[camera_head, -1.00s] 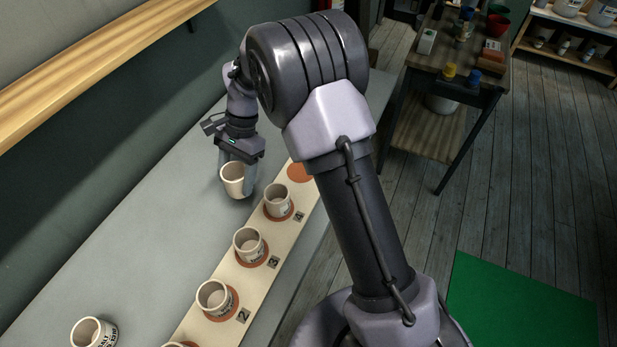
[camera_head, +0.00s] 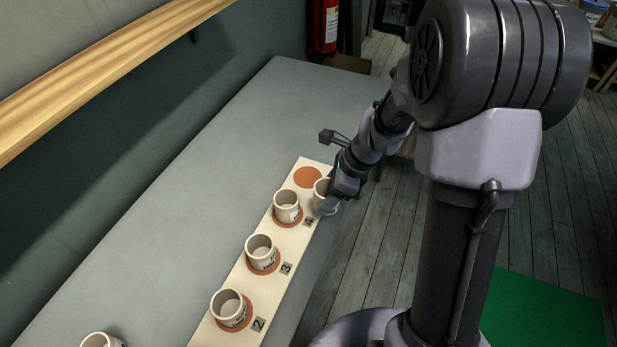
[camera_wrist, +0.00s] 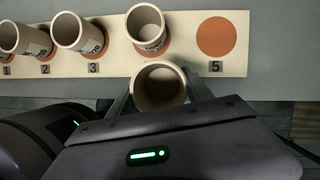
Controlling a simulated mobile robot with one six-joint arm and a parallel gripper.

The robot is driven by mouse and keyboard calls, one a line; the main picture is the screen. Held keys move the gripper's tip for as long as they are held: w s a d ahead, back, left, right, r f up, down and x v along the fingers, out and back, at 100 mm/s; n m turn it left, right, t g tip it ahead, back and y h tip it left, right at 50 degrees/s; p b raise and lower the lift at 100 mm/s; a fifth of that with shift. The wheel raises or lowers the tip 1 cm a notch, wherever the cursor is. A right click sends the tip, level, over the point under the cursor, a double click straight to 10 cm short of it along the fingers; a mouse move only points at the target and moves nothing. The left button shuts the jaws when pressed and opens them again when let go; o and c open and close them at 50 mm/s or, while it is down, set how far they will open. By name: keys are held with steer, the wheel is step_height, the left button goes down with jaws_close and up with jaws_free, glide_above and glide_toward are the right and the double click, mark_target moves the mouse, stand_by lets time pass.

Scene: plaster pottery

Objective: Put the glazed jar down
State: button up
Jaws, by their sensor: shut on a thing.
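My gripper (camera_wrist: 161,103) is shut on a pale cream jar (camera_wrist: 158,86), with a finger on each side of it in the wrist view. In the head view the held jar (camera_head: 322,196) shows partly behind my wrist, beside the jar on spot 4. The jar is near the board's right edge; whether it touches anything is hard to tell. The cream board (camera_head: 246,290) carries terracotta round spots with number tags. The spot tagged 5 (camera_wrist: 217,37) is bare; it also shows at the board's far end in the head view (camera_head: 308,177).
Similar jars stand on the other spots, including one by tag 4 (camera_head: 287,207), one by tag 3 (camera_head: 260,252) and one by tag 2 (camera_head: 229,307). Another jar (camera_head: 101,341) is at the lower left.

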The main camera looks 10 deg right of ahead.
steer(key=m, duration=0.1)
steer(key=d+m, duration=0.1)
steer(key=m+t, duration=0.1)
steer(key=shift+s+d+f+h, duration=0.25)
steer(key=shift+s+d+h, duration=0.1)
steer(key=shift+d+h, duration=0.05)
steer(key=shift+m, duration=0.3)
steer(key=w+a, duration=0.1)
steer(key=w, duration=0.4)
steer(key=w+a+f+b, duration=0.1)
steer(key=w, duration=0.4)
steer(key=w+a, duration=0.1)
steer(key=w, duration=0.4)
steer(key=shift+w+a+f, duration=0.1)
steer(key=shift+w+f, duration=0.25)
steer(key=shift+f, duration=0.05)
step_height(320, 180, down, 4)
steer(key=b, duration=0.3)
steer(key=shift+s+r, duration=0.1)
steer(key=shift+r, duration=0.15)
steer(key=shift+c, duration=0.8)
steer(key=o, duration=1.7)
